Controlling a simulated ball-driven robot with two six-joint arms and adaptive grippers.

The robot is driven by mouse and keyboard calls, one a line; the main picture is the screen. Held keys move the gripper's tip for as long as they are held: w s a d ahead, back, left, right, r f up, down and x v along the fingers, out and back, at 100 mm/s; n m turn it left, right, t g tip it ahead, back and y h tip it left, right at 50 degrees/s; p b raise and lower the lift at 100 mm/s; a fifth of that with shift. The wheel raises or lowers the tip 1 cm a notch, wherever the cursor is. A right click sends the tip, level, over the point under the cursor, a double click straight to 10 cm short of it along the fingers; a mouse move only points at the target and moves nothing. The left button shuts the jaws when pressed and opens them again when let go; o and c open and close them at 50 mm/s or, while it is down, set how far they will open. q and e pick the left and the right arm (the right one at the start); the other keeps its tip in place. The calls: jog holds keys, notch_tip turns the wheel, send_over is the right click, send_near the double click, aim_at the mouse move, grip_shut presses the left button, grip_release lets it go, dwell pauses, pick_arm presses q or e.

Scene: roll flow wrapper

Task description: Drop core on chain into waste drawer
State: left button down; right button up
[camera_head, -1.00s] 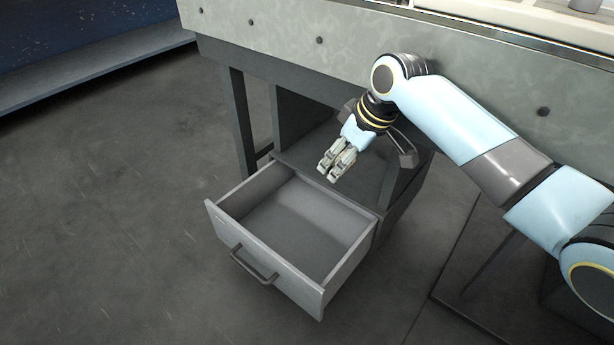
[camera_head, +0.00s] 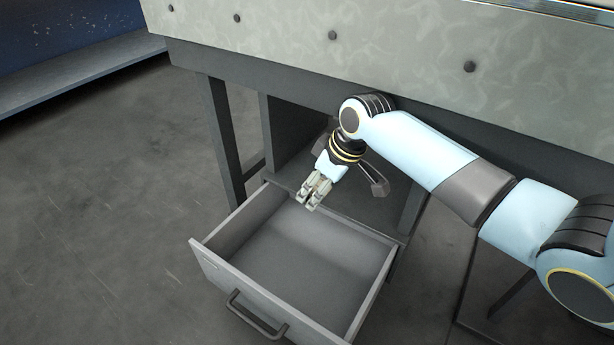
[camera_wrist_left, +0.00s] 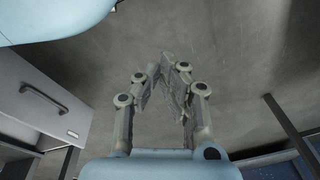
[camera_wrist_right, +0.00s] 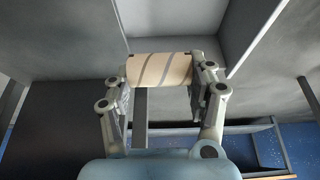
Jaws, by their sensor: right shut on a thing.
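The waste drawer (camera_head: 225,277) is pulled open below the machine in the head view, and its visible floor is bare. My right gripper (camera_head: 308,205) is above the drawer's rear part, pointing down. In the right wrist view it is shut on the core (camera_wrist_right: 160,70), a tan tube with grey stripes lying crosswise between the fingertips. The core cannot be made out in the head view. My left gripper (camera_wrist_left: 160,72) shows only in its wrist view, over bare floor, with its fingertips together and nothing between them. The chain is not in view.
The machine's grey side panel (camera_head: 330,45) with dark bolts runs above the drawer. A dark table leg (camera_head: 222,140) stands left of the cabinet. A drawer front with a handle (camera_wrist_left: 43,99) shows at the left wrist view's left. Floor left of the drawer is clear.

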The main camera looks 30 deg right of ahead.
jog(key=shift+w+f, duration=0.15)
jog(key=shift+w, duration=0.2)
jog(key=shift+f+b, duration=0.2)
jog(key=shift+b, duration=0.1)
pick_arm(q)
jog(key=w+d+r+t+b, duration=0.2)
jog(key=w+t+b, duration=0.2)
jog(key=w+b, duration=0.2)
jog(key=shift+d+r+h, duration=0.15)
jog(key=shift+r+h, duration=0.1)
jog(key=shift+h, duration=0.05)
pick_arm(e)
jog(key=shift+f, duration=2.7)
pick_arm(q)
jog(key=shift+w, duration=0.1)
pick_arm(e)
jog(key=o, duration=0.9)
